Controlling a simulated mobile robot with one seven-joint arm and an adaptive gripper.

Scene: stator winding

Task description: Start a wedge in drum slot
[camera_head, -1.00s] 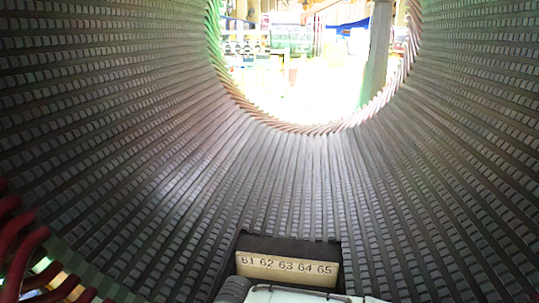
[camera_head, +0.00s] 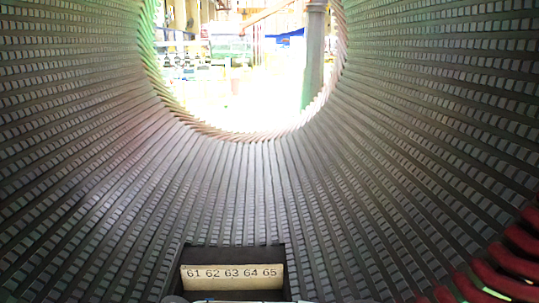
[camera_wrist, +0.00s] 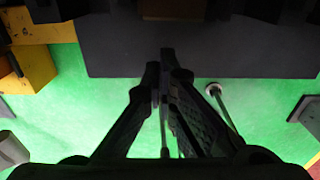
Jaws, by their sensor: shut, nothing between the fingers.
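The drum (camera_head: 400,150) fills the head view as a large dark bore lined with long parallel slots running away from me. A pale label strip (camera_head: 232,277) reading 61 62 63 64 65 stands in a dark box-like recess at the bottom of the bore. My gripper (camera_wrist: 162,62) shows in the wrist view, its dark fingers together with nothing between them. It points towards a dark flat surface (camera_wrist: 200,55). My gripper is not visible in the head view. I cannot make out a wedge in either view.
Red coil ends (camera_head: 510,265) curve at the lower right of the bore. The far end opens onto a bright workshop with a grey post (camera_head: 314,60). In the wrist view, a green floor (camera_wrist: 60,110), a yellow block (camera_wrist: 45,28) and a thin metal rod (camera_wrist: 225,108) show.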

